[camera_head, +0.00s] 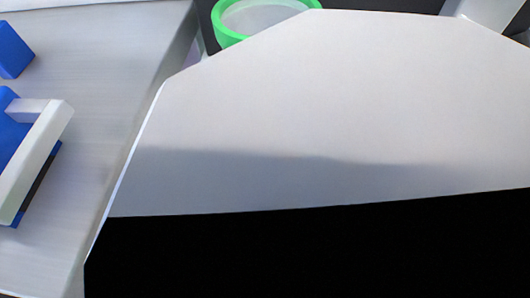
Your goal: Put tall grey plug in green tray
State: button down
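A round, bright green-rimmed object (219,20) with a pale grey inside shows at the top, left of centre. It may be the green tray; its lower right part is hidden. A large, smooth light grey shape with a black lower part fills the middle and right of the view, and I cannot tell for sure whether it is part of my own arm. I cannot make out a tall grey plug. No gripper fingers show, so I cannot see whether they hold anything.
A grey metal-like surface (100,60) runs down the left side. On it are a blue block (14,50) at the upper left and a blue part with a white bar-like handle (42,140) below it. A dark surface shows behind the green rim.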

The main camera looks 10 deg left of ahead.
jog(key=shift+w+a+f, duration=0.1)
jog(key=shift+w, duration=0.15)
notch_tip(320, 180, down, 3)
jog(key=shift+f+b, duration=0.2)
jog(key=shift+b, duration=0.65)
jog(key=c, duration=1.1)
grip_release()
jog(key=shift+s+r, duration=0.1)
jog(key=shift+p+v, duration=0.65)
jog(key=shift+v, duration=5.3)
